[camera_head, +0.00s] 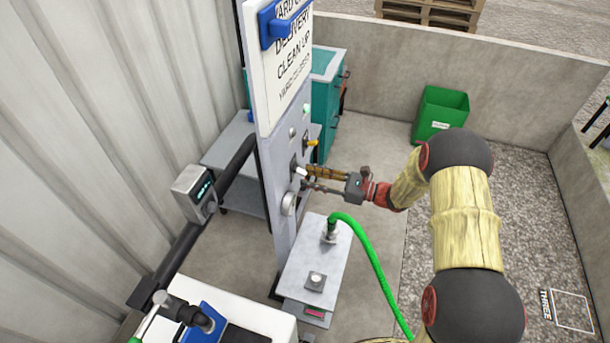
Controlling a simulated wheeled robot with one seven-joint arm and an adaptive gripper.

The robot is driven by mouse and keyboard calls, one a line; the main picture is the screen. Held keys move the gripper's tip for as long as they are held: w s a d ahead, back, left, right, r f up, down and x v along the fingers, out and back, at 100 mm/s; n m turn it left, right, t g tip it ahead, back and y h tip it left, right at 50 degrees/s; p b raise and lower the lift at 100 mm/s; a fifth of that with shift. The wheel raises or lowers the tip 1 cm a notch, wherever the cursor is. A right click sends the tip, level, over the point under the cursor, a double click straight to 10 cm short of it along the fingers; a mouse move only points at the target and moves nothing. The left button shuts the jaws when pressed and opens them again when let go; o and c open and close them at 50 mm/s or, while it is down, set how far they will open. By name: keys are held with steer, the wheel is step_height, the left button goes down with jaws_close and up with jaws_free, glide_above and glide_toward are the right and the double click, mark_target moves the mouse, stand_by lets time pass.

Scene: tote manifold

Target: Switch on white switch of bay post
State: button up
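The bay post (278,190) is a tall grey panel left of the middle, with a sign at its top. The white switch (300,172) is a small white lever on a dark base on the post's face. My gripper (306,178) reaches the post from the right. Its two fingers are apart, one above the other, and their tips are close to the white switch. I cannot tell whether they touch it. A yellow switch (312,142) sits higher on the post. A round grey dial (289,204) sits below the white switch.
A grey stand (310,265) with a green hose (372,265) is below my gripper. A gauge box (195,193) on a dark pipe is left. A teal cabinet (325,95) stands behind the post. A green bin (440,112) is at the back wall.

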steer(key=shift+x, duration=1.2)
steer(key=shift+c, duration=1.1)
jaws_close()
